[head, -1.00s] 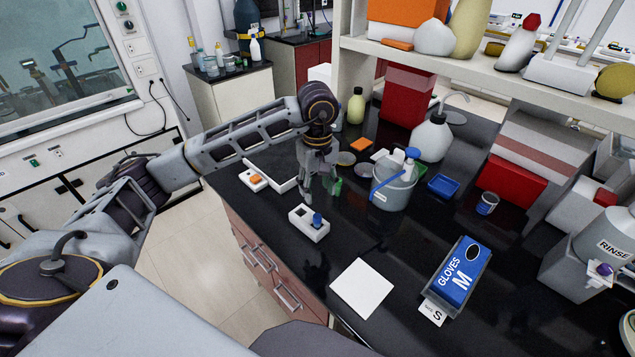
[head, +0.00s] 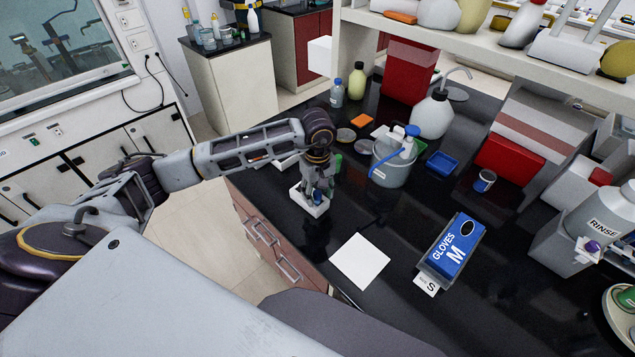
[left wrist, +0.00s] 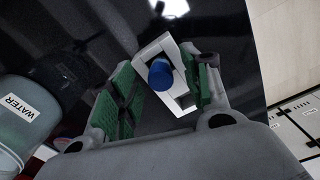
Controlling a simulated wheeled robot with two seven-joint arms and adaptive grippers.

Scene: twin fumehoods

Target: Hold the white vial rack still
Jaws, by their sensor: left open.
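The white vial rack (head: 314,210) stands on the black bench near its left front edge, partly hidden by my left gripper (head: 318,188). A vial with a blue cap stands in the rack; in the left wrist view the blue cap (left wrist: 160,75) shows from above. That view also shows the rack (left wrist: 150,50) between the two green-padded fingers. My left gripper is open, pointing down over the rack. My right gripper is not in view.
A grey bucket (head: 393,170) with a blue-topped bottle stands right of the arm. A white sheet (head: 360,261) and a blue glove box (head: 454,246) lie nearer the front. Bare black bench lies between the rack and the sheet.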

